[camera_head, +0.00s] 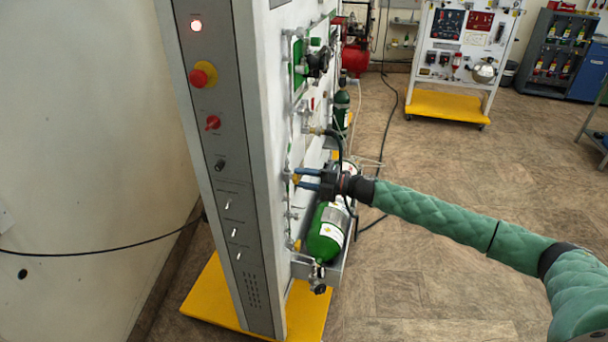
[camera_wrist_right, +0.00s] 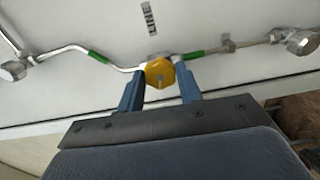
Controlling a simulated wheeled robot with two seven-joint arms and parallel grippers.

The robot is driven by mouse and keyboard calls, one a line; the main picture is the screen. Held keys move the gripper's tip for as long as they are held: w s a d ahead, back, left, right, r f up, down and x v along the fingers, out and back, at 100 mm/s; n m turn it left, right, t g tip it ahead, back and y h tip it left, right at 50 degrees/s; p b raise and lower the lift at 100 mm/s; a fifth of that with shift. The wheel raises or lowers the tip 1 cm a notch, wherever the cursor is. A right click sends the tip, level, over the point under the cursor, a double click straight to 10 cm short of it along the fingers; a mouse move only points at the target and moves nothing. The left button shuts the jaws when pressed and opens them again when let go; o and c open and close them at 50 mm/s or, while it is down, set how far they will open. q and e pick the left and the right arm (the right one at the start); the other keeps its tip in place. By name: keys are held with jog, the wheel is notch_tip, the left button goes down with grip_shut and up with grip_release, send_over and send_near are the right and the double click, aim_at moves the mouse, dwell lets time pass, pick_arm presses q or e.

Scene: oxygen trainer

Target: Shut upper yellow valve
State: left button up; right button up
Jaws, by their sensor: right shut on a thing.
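The yellow valve knob (camera_wrist_right: 160,73) sits on a metal pipe on the white panel in the right wrist view. My right gripper (camera_wrist_right: 160,82) has its two blue fingers on either side of the knob and is shut on it. In the head view my right gripper (camera_head: 297,178) reaches the panel side from the right, and the knob is mostly hidden there by the fingers. A second yellow knob (camera_head: 297,245) shows lower on the panel side. My left gripper is not in view.
A green oxygen cylinder (camera_head: 328,228) lies in a tray just below my right gripper. A dark hose (camera_head: 343,150) hangs close to the arm. The trainer stands on a yellow base (camera_head: 212,292). Open floor (camera_head: 430,290) is to the right.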

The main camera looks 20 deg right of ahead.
jog(key=m+p, duration=0.3)
jog(key=m, duration=0.2)
jog(key=shift+w+r+m, duration=0.1)
jog(key=shift+r+m, duration=0.05)
jog(key=shift+m, duration=0.15)
jog(key=m+p, duration=0.3)
jog(key=m, duration=0.3)
jog(key=shift+f+m+p, duration=0.25)
jog(key=shift+m+p, duration=0.5)
jog(key=shift+m, duration=0.95)
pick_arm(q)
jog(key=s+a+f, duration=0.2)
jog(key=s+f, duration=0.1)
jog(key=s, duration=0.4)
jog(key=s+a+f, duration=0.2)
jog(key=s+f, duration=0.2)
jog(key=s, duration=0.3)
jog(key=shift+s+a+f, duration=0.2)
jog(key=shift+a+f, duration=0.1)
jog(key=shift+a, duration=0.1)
pick_arm(e)
jog(key=o, duration=1)
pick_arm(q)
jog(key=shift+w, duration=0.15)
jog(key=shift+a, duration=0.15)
